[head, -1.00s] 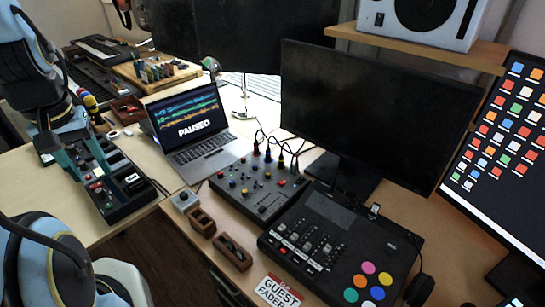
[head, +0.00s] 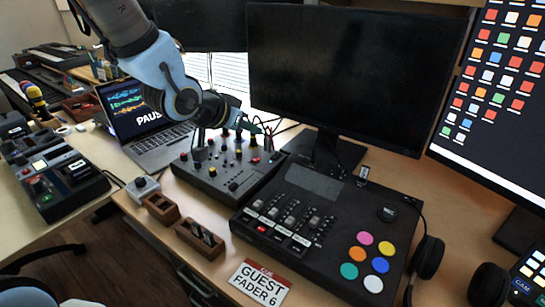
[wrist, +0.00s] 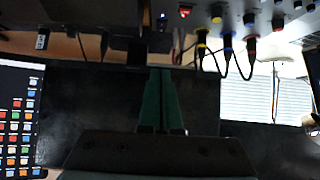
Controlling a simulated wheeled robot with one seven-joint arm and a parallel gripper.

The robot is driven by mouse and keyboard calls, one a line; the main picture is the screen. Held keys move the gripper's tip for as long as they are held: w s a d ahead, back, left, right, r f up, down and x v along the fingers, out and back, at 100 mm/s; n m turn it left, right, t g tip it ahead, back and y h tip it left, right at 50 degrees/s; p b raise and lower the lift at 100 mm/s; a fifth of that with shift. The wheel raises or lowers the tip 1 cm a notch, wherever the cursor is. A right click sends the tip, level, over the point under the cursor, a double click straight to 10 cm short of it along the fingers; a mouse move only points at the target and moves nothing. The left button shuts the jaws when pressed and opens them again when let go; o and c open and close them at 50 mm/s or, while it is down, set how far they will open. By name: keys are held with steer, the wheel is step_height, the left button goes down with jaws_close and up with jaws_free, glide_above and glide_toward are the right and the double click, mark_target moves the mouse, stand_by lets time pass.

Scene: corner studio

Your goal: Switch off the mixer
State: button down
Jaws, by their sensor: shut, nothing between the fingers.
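The black mixer (head: 218,180) with coloured knobs and plugged cables sits on the desk in front of the central monitor. A small red part (head: 255,160) shows near its right rear edge. My gripper (head: 266,126) is above the mixer's rear side in the head view, with its teal fingers closed together and empty. In the wrist view, the shut green fingers (wrist: 161,72) point towards the mixer (wrist: 235,12), whose edge runs along the top. A bright red switch-like part (wrist: 185,11) shows there. Whether it is on or off, I cannot tell. My arm hides part of the mixer's back.
A black pad console (head: 315,215) stands right of the mixer, with the central monitor (head: 345,75) behind. The laptop (head: 160,150) is to the left. Wooden blocks (head: 200,240), a guest fader card (head: 260,283) and headphones (head: 428,258) lie near the front.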

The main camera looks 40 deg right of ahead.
stand_by(0.3)
glide_above(273, 157)
steer(key=a, duration=0.1)
steer(key=f, duration=0.6)
steer(key=shift+s, duration=0.2)
steer(key=f, duration=0.3)
steer(key=shift+w+d+p, duration=0.1)
steer(key=shift+d+p, duration=0.2)
steer(key=shift+p, duration=0.1)
steer(key=shift+f, duration=0.55)
steer(key=shift+w+d+f+b, duration=0.1)
steer(key=shift+d+f+b, duration=0.1)
steer(key=shift+f+b, duration=0.35)
steer(key=shift+r, duration=0.3)
